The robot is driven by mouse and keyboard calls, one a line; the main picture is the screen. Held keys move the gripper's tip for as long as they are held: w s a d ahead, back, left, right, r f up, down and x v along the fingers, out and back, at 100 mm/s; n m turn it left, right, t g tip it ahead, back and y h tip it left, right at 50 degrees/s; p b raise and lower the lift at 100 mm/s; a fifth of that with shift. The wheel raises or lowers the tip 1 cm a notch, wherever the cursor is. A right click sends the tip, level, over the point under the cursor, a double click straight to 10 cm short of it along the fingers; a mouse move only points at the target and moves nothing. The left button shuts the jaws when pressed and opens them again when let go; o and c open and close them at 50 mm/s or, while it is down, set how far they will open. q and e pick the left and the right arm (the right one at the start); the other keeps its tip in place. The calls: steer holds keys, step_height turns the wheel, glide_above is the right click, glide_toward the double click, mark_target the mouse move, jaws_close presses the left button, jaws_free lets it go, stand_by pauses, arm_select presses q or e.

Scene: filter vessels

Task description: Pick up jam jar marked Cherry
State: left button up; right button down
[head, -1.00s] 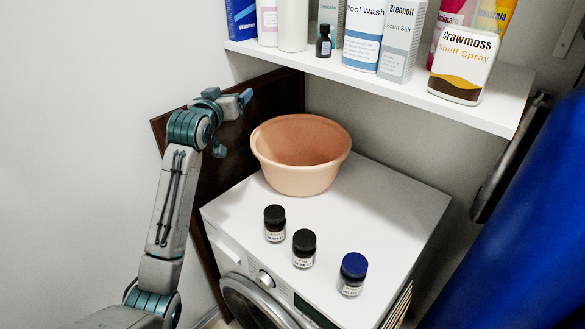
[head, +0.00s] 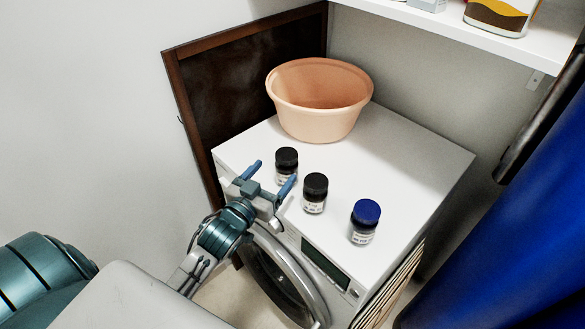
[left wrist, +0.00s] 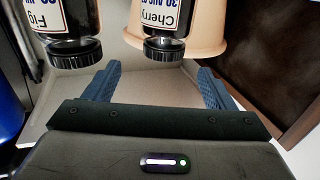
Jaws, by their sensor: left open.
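The jar marked Cherry (left wrist: 164,20) shows upside down in the left wrist view, with a black lid and white label. It appears to be the leftmost jar (head: 287,174) on the washing machine in the head view. My left gripper (head: 269,178) is open and empty at the machine's front edge, just before this jar. In the left wrist view the jar lines up between the blue fingers (left wrist: 160,73), beyond their tips, apart from them. My right gripper is not in view.
A black-lidded jar marked Fig (left wrist: 68,20) stands close by, the middle jar (head: 314,205) in the head view. A blue-lidded jar (head: 362,236) stands further right. A peach basin (head: 318,115) sits behind. A brown panel (head: 235,90) rises at left. The machine's top (head: 415,170) is clear at right.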

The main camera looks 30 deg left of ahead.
mark_target(290, 150)
arm_select(q)
steer(key=w+p, duration=0.1)
steer(key=w, duration=0.4)
steer(key=shift+d, duration=0.1)
steer(key=w+p, duration=0.1)
steer(key=w, duration=0.3)
steer(key=shift+w+p, duration=0.35)
steer(key=shift+w, duration=0.05)
steer(key=shift+w+f, duration=0.1)
steer(key=shift+w, duration=0.15)
steer(key=shift+s, duration=0.1)
steer(key=shift+c, duration=0.9)
steer(key=c, duration=1.1)
steer(key=shift+c, duration=0.4)
